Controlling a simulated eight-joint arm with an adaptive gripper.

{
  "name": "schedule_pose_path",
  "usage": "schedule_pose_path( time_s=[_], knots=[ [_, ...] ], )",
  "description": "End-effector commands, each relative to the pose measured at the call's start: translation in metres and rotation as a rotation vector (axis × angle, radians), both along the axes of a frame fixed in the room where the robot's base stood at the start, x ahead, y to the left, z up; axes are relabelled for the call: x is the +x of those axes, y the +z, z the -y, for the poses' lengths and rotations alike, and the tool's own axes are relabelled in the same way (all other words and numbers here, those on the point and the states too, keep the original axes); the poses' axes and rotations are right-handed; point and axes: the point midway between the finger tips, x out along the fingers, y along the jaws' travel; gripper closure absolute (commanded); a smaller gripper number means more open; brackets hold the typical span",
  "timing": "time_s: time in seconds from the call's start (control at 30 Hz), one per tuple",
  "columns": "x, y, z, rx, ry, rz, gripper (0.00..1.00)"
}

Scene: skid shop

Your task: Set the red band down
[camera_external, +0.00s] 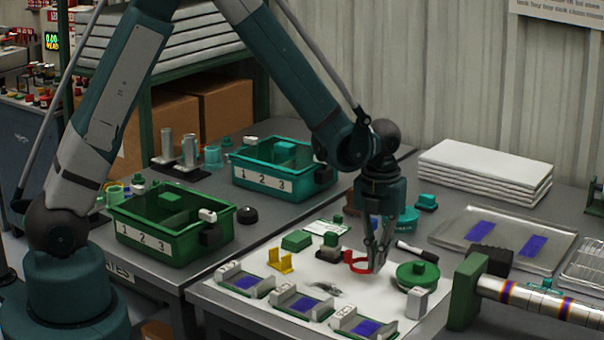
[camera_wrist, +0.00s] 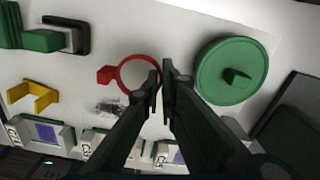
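The red band (camera_external: 357,265) is an open ring with a small block-like tab on its left side. It also shows in the wrist view (camera_wrist: 107,75), lying flat-on to the camera. My gripper (camera_external: 376,267) points down over the white mat, at the right side of the band. In the wrist view its fingertips (camera_wrist: 162,71) are close together, with the band's right rim between them, and that part of the rim is hidden. The band is at or just above the mat; I cannot tell whether it touches it.
A green round lidded piece (camera_wrist: 232,72) is close on the right. A yellow bracket (camera_wrist: 33,96) and a black-framed block (camera_wrist: 68,35) are on the left. Several grey holders with blue pads (camera_external: 309,304) line the front edge. A dark smudge marks the mat (camera_external: 312,272).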

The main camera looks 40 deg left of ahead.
Motion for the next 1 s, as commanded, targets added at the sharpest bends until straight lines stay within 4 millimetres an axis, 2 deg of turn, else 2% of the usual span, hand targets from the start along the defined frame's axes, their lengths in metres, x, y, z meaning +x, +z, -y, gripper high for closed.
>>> schedule_pose_path(
  time_s=[0.1,0.2,0.7,0.8,1.0],
  knots=[
    [0.000,-0.015,0.000,0.000,0.000,0.000,1.00],
    [0.000,-0.022,0.000,0.000,0.000,0.000,1.00],
    [0.000,-0.028,0.000,0.000,0.000,0.000,1.00],
    [0.000,-0.027,0.000,0.000,0.000,0.000,0.83],
    [0.000,-0.026,0.000,0.000,0.000,0.000,0.82]
  ],
)
